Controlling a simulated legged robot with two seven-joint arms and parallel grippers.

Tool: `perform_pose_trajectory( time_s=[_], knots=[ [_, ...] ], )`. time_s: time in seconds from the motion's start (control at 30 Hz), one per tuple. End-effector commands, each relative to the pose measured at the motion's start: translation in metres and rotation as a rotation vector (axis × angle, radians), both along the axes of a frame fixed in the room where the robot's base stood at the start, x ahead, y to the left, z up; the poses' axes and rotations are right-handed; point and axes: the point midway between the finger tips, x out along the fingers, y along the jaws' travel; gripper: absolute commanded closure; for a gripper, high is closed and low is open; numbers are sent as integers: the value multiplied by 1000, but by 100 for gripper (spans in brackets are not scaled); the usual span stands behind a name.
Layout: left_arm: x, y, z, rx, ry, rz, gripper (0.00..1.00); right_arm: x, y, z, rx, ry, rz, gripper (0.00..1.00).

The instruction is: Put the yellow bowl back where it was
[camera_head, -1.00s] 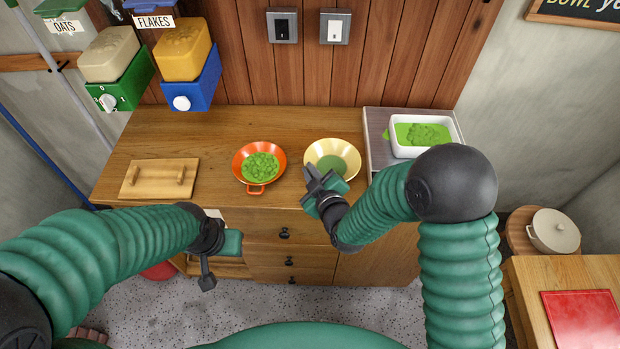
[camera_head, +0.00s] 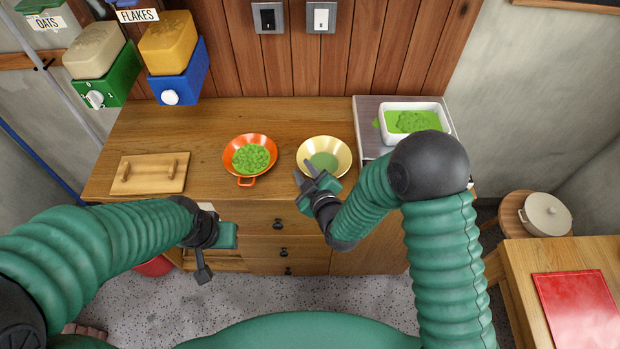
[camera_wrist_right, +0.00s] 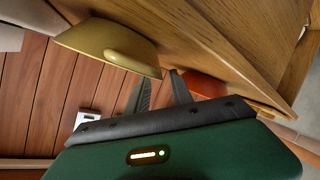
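The yellow bowl (camera_head: 338,147) stands upright on the wooden counter, right of the orange pan; its inside bottom looks green. In the right wrist view the bowl (camera_wrist_right: 105,42) is at upper left, its outer side and rim showing. My right gripper (camera_head: 308,174) is at the bowl's front left edge. Its two fingers (camera_wrist_right: 155,92) are spread with nothing visible between them. I cannot tell if a finger touches the bowl. My left gripper (camera_head: 212,258) hangs in front of the counter's drawers, away from the bowl; its finger gap is not clear.
An orange pan (camera_head: 231,158) of green pieces stands left of the bowl. A grey metal slab (camera_head: 368,130) with a white dish (camera_head: 447,124) of green food is to the right. A wooden board (camera_head: 150,174) lies at left. Dispensers (camera_head: 180,75) hang above the counter's left end.

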Motion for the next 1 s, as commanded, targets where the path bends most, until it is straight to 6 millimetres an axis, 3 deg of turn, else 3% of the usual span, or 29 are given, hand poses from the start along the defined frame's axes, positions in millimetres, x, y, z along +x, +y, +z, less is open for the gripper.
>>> perform_pose_trajectory(
  time_s=[0.33, 0.4, 0.57, 0.87, 1.0],
  knots=[
    [0, 0, 2, 0, 1, 0, 64, -74, -29, 32, -1, 2, 1, 72],
    [0, 0, 27, 0, 1, 0, 64, -79, -31, 40, -2, 6, 0, 72],
    [0, 0, 48, 0, -1, 0, 64, -91, -35, 41, -1, 4, 1, 72],
    [0, 0, 49, 0, 0, 0, 64, -95, -39, 37, 2, 11, -4, 72],
    [0, 0, 50, 0, 1, 0, 64, -85, -62, 36, 26, 163, -72, 72]
  ],
)
